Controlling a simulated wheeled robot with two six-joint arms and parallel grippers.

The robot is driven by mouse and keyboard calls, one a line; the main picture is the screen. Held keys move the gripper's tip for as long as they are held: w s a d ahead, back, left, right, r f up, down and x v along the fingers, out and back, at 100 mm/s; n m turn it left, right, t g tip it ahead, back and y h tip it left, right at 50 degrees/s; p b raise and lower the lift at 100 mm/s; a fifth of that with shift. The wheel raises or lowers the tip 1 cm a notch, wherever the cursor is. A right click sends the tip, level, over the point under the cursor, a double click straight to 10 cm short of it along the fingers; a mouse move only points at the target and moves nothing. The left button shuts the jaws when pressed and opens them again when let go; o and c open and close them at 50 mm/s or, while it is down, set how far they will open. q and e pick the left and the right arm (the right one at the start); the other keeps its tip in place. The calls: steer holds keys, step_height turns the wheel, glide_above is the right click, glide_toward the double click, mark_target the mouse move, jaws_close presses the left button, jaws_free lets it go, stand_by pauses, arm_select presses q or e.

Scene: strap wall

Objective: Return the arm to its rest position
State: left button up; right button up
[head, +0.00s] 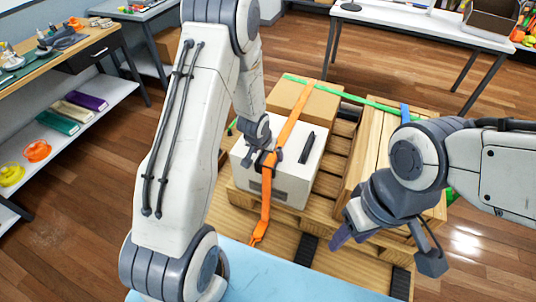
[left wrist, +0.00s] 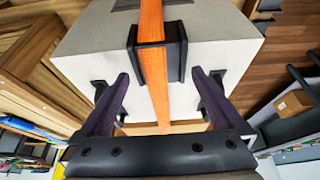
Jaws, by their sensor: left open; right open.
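My left gripper (head: 262,158) is at the white box (head: 272,188), beside the orange strap. In the left wrist view its two dark fingers (left wrist: 160,95) are open, one on each side of the orange strap (left wrist: 153,62), with gaps between them and the strap. The strap passes through a dark bracket (left wrist: 158,45) on the white box. In the head view the orange strap (head: 291,128) runs over a cardboard box and down the white box to an orange hook. My right gripper (head: 388,248) is open and empty, in front of the wooden crate.
The boxes stand on a wooden pallet (head: 328,186) with a wooden crate (head: 368,165) at right. A green strap (head: 345,95) crosses the back. A light-blue surface (head: 262,280) is in front. A workbench (head: 75,45) stands left, a white table (head: 430,25) back right.

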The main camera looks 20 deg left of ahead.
arm_select(q)
steer(key=p+v, duration=0.2)
steer(key=v, duration=0.7)
steer(key=s+d+r+m+b, duration=0.2)
steer(key=s+d+r, duration=0.15)
steer(key=d, duration=0.25)
steer(key=s+d+r+m+g+b, duration=0.1)
steer(key=s+d, duration=0.4)
steer(key=s, duration=0.6)
steer(key=s+d+r+m+g+b, duration=0.2)
steer(key=s+d+r+m+g, duration=0.1)
steer(key=s, duration=0.8)
step_height(320, 180, up, 2)
steer(key=d+m, duration=0.1)
steer(key=d, duration=0.1)
steer(key=shift+s+d+r+g+h, duration=0.2)
steer(key=shift+d+g+h, duration=0.1)
steer(key=shift+d+h, duration=0.1)
